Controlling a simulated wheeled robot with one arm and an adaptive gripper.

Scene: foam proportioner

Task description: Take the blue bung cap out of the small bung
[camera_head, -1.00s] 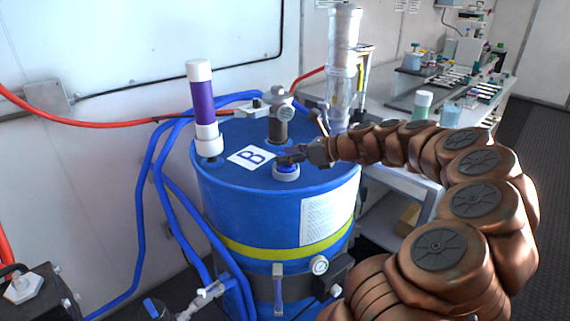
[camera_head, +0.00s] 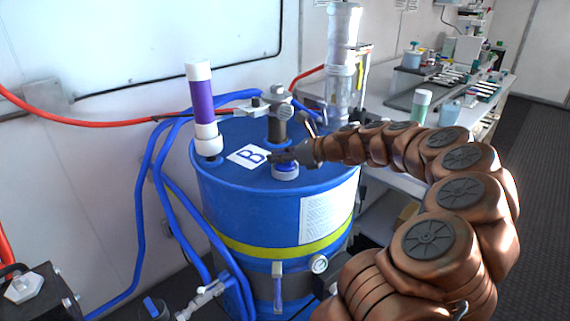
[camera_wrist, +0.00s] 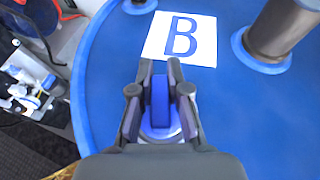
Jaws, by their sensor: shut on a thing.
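The blue bung cap (camera_wrist: 160,101) stands up between the fingers of my gripper (camera_wrist: 160,78) in the wrist view. My gripper is shut on it from both sides. In the head view my gripper (camera_head: 278,158) is over the small bung (camera_head: 286,172), a white ring on top of the blue drum (camera_head: 235,205). The bung's rim also shows in the wrist view (camera_wrist: 163,133), directly under the cap. The cap is mostly hidden by the fingers in the head view. I cannot tell whether it is still seated in the bung.
A label with the letter B (camera_head: 249,157) lies left of the bung. A grey fitting (camera_head: 277,122) rises behind it, and a purple-and-white cylinder (camera_head: 201,105) stands at the drum's left edge. Blue hoses (camera_head: 147,190) run along the left. A bench (camera_head: 400,105) stands behind right.

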